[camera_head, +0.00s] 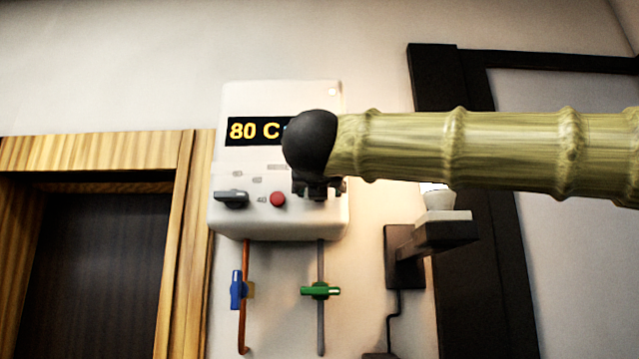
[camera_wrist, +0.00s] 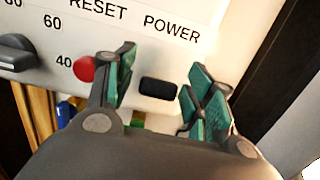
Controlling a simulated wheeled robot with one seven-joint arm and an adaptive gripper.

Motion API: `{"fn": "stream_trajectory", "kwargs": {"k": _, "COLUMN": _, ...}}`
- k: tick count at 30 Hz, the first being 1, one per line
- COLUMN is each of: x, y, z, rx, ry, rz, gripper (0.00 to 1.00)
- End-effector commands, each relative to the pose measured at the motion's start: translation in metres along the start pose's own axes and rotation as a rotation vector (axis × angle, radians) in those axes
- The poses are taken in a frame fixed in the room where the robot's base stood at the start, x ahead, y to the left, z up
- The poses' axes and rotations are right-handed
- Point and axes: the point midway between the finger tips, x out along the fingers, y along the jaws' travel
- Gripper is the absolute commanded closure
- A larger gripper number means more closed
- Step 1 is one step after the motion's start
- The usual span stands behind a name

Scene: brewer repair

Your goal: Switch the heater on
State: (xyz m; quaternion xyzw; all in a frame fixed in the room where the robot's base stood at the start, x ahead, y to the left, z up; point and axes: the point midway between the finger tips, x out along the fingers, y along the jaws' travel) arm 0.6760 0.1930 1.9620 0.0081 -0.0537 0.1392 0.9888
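The heater (camera_head: 235,170) is a white wall box with a display (camera_head: 250,131) reading "80 C", partly hidden by my arm. In the wrist view, a dark rocker switch (camera_wrist: 157,87) sits under the "POWER" label. My gripper (camera_wrist: 165,78) is open in front of the panel, with one green-padded finger on each side of the switch and nothing held. In the head view my gripper (camera_head: 319,188) covers the lower right of the heater. I cannot tell whether the fingers touch the panel.
A grey dial (camera_head: 231,198) and a red reset button (camera_head: 278,199) are left of my gripper. Pipes below carry a blue valve (camera_head: 237,290) and a green valve (camera_head: 320,291). A lit wall lamp (camera_head: 430,240) and dark frame (camera_head: 435,85) are at right.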

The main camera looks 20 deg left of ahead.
Motion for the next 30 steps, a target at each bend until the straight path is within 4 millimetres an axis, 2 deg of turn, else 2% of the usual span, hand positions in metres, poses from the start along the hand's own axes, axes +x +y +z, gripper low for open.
{"fn": "stream_trajectory", "kwargs": {"k": 6, "x": -0.002, "y": 0.0, "z": -0.001, "rx": 0.0, "ry": 0.0, "rz": 0.0, "gripper": 0.46}}
{"fn": "stream_trajectory", "kwargs": {"k": 10, "x": -0.013, "y": 0.0, "z": 0.0, "rx": 0.0, "ry": -0.001, "rz": 0.001, "gripper": 0.46}}
{"fn": "stream_trajectory", "kwargs": {"k": 24, "x": -0.093, "y": -0.001, "z": 0.0, "rx": -0.001, "ry": 0.0, "rz": 0.0, "gripper": 0.46}}
{"fn": "stream_trajectory", "kwargs": {"k": 30, "x": -0.114, "y": -0.001, "z": 0.0, "rx": 0.0, "ry": 0.0, "rz": 0.0, "gripper": 0.46}}
